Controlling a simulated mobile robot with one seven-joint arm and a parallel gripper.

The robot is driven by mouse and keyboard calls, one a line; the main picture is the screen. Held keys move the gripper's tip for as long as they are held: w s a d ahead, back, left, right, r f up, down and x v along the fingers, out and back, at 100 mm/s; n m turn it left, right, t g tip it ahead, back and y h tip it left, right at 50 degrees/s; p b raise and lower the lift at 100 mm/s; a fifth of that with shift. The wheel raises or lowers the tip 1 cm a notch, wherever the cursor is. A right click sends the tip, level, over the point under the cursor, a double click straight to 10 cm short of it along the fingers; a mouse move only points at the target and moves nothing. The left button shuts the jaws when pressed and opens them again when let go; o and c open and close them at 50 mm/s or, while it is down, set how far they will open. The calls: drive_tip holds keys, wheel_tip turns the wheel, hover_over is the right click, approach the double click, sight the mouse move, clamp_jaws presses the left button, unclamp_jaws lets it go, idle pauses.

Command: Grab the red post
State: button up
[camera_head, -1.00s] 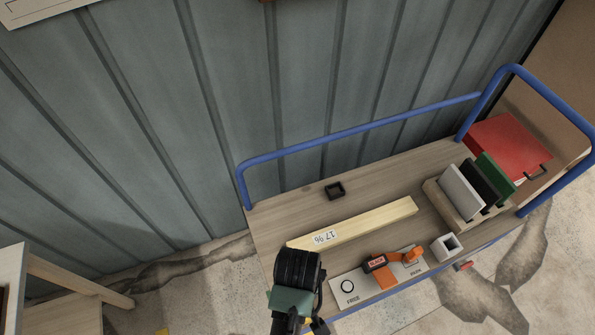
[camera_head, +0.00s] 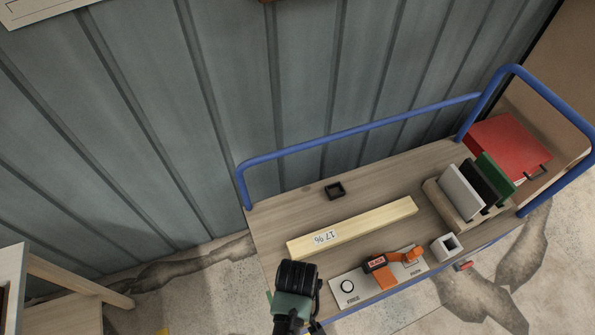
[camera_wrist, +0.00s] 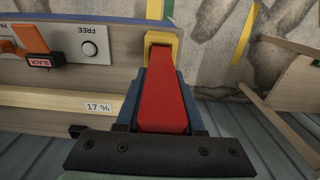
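The red post (camera_wrist: 160,95) fills the middle of the wrist view, pointing away from my palm, with a yellow piece (camera_wrist: 157,41) around its far end. My gripper (camera_wrist: 163,85) has dark blue sides left and right of the post. I cannot tell whether they press on it. In the head view my gripper (camera_head: 297,277) is seen from above at the cart's lower left corner, and it hides the post there.
The cart (camera_head: 285,212) holds a pale 17 % bar (camera_head: 365,225), a FREE panel (camera_head: 347,301) with orange lever (camera_head: 412,254), a black square piece (camera_head: 335,190), a grey square tube (camera_head: 446,247) and upright plates. A blue rail (camera_head: 350,131) runs behind. A wooden stand (camera_head: 75,280) is left.

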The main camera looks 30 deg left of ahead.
clamp_jaws()
